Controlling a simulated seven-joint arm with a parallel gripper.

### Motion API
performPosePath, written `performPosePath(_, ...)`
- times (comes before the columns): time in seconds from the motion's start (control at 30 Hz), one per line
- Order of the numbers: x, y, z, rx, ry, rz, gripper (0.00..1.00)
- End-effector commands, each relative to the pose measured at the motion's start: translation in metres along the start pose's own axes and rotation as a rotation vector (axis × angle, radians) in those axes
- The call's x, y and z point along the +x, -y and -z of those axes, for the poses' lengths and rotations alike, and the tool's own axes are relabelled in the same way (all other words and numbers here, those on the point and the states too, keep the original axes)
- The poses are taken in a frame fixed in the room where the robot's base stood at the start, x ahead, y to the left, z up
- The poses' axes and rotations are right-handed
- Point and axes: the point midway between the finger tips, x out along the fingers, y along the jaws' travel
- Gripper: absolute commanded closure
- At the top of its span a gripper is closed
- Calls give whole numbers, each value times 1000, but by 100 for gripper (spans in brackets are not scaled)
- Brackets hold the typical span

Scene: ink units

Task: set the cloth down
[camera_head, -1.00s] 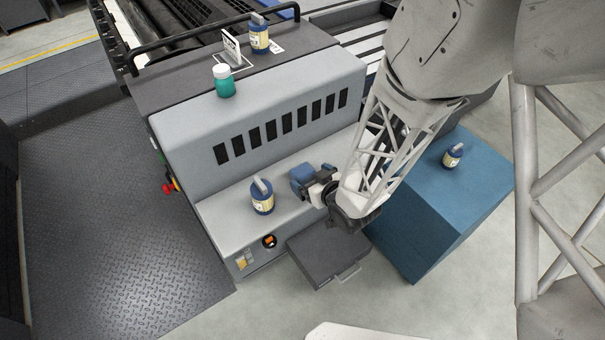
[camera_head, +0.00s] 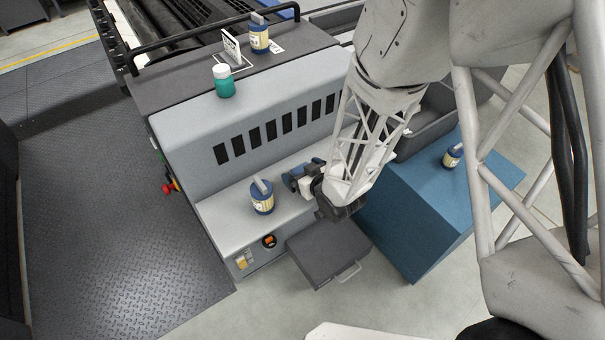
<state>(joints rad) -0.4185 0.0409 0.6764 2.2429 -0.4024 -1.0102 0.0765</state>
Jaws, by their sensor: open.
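My gripper (camera_head: 297,180) is at the end of my arm, low over the light grey ledge (camera_head: 225,217) of the machine, to the right of a jar. It points to the left and its jaws are open. Blue shows at its tip, but it is too small to tell whether this is the cloth or part of the gripper. No other cloth can be made out. My wrist and forearm hide the right end of the ledge.
A green jar (camera_head: 223,82) and another blue jar (camera_head: 259,35) stand on the machine top. A blue cabinet (camera_head: 415,215) stands right, bearing a small jar (camera_head: 452,157).

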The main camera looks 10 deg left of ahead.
Motion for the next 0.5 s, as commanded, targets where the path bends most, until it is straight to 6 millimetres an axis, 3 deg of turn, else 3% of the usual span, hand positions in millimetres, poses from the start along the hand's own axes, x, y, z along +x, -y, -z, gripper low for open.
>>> performPosePath(0.5, 0, 0, 0, 0, 0, 0, 1)
